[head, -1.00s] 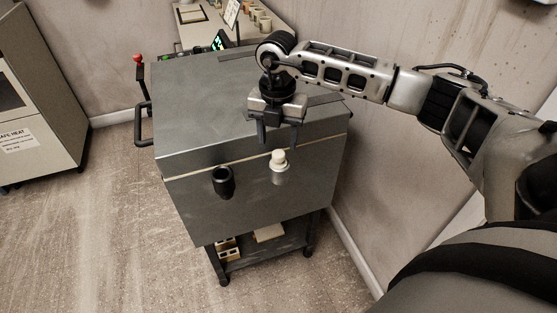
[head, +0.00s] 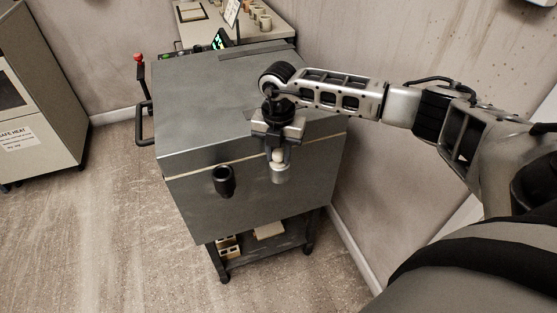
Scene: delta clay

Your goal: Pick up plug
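The plug (head: 278,158) is a small pale, rounded piece on the front face of the grey metal box, to the right of a black cylinder. It sits in the top of a short metal fitting (head: 281,176). My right gripper (head: 278,152) points down over the plug, and its two dark fingers are close together against the plug's upper part. Part of the plug's top is hidden by the fingers. My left gripper is out of view.
The grey box (head: 200,110) stands on a dark wheeled cart with a lower shelf. The black cylinder (head: 223,181) sticks out from its front. A black side handle (head: 144,125) is at the left. A bench (head: 285,30) with small pots stands behind, and the wall is close on the right.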

